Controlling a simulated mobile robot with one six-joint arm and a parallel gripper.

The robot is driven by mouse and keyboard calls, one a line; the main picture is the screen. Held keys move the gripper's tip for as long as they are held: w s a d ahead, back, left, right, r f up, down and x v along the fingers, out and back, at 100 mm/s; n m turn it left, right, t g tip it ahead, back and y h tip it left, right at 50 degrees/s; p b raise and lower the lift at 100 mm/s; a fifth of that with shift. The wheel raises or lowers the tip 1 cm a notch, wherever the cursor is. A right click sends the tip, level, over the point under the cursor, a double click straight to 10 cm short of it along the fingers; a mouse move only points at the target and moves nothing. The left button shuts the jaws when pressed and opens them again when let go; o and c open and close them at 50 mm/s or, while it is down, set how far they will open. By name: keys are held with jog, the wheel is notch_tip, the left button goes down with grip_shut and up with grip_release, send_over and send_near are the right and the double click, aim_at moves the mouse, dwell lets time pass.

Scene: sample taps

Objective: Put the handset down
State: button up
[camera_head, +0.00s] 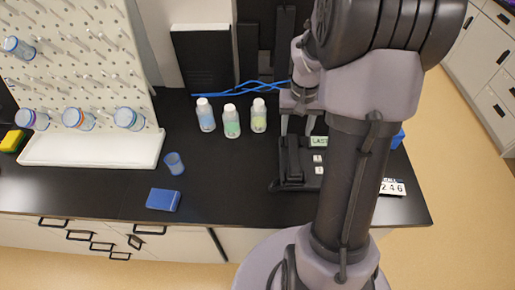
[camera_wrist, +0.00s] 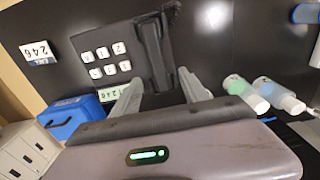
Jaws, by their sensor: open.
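The black desk phone (camera_head: 313,181) sits on the dark counter, and its white keys (camera_wrist: 105,60) and pale display show in the wrist view. The black handset (camera_head: 291,158) lies along the left side of the phone, apparently on its cradle; in the wrist view it is the dark bar (camera_wrist: 156,50) beside the keys. My gripper (camera_head: 298,127) is at the far end of the handset. In the wrist view my gripper (camera_wrist: 162,80) has its two grey fingers apart, with the handset's near end between them. Whether a finger touches the handset I cannot tell.
Several white-capped bottles (camera_head: 231,121) stand left of the phone. A card reading 246 (camera_wrist: 40,52) and a blue box (camera_wrist: 72,115) are on the phone's other side. A blue block (camera_head: 163,200), a blue cup (camera_head: 174,163) and a pegboard (camera_head: 85,70) are further left.

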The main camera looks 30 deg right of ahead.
jog(key=s+a+r+n+t, duration=0.15)
jog(key=s+a+r, duration=0.25)
jog(key=a+r, duration=0.55)
jog(key=s+a+r+t, duration=0.3)
jog(key=a+r, duration=0.3)
jog(key=a, duration=0.6)
jog(key=s+a+r+t+y, duration=0.1)
jog(key=s+a+y, duration=0.1)
jog(key=s+a, duration=0.35)
notch_tip(320, 180, down, 12)
jog(key=b, duration=1.2)
jog(key=shift+d+f+b, duration=0.25)
jog(key=shift+b, duration=0.15)
